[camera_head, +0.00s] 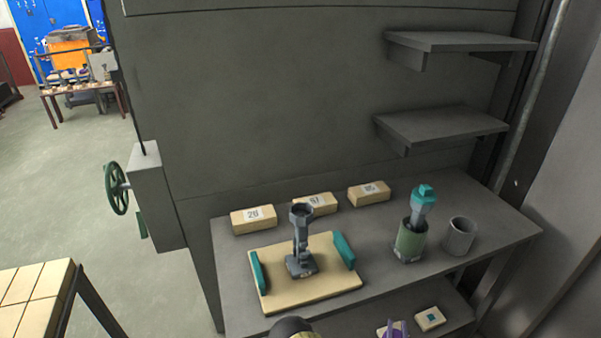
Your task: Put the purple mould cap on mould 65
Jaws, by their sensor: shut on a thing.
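A purple piece (394,329), which looks like the purple mould cap, shows at the bottom edge, cut off by the frame. It is at a pale block on the lower shelf; whether it rests on the block cannot be told. Several pale numbered blocks stand along the back of the bench: the left one (253,219) reads 20, the middle one (322,204) is partly hidden, and the right one (369,193) has a small label that may read 65. A tall grey piece (301,262) stands upright on a pale board. My gripper's fingers do not show.
The board (315,286) has two teal handles. A green cylinder (409,243) holds a teal-topped piece (423,200); a grey cup (459,236) stands beside it. A teal-marked block (430,318) lies on the lower shelf. Two wall shelves (450,42) overhang the bench.

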